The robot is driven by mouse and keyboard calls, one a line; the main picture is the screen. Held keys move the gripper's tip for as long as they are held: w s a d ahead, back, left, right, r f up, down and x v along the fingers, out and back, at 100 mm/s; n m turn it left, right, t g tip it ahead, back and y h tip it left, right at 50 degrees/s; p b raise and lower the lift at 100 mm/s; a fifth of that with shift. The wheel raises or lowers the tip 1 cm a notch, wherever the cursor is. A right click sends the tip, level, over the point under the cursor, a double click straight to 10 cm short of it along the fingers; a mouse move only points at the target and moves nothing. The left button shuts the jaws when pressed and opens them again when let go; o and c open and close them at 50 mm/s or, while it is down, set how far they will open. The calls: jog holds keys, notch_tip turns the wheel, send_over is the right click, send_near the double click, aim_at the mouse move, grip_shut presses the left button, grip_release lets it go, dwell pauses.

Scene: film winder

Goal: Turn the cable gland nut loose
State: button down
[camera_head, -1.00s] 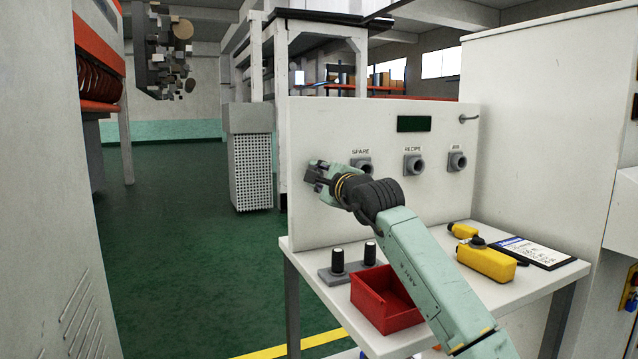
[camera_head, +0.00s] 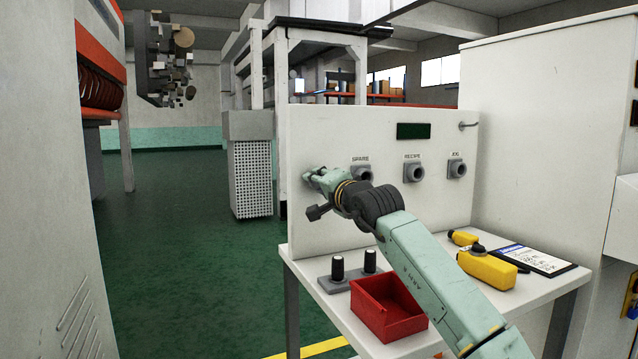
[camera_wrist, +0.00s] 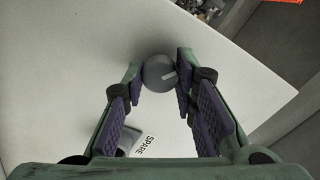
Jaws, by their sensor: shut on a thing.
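The cable gland nut (camera_wrist: 160,73) is a round dark-grey piece with a pale bar mark on its face, seen in the wrist view against the white panel. My gripper (camera_wrist: 161,76) is shut on it, with one fingertip on each side. In the head view my gripper (camera_head: 314,178) is at the left part of the upright panel (camera_head: 330,130), left of the SPARE fitting. There the gripper and wrist hide the nut.
Below, the bench (camera_head: 325,305) carries a red bin (camera_head: 388,312), two black knobs (camera_head: 338,267) and a yellow device (camera_head: 487,267).

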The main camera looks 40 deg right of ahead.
jog(key=shift+a+n, duration=0.1)
jog(key=shift+n, duration=0.5)
jog(key=c, duration=1.3)
grip_release()
jog(key=v, duration=1.2)
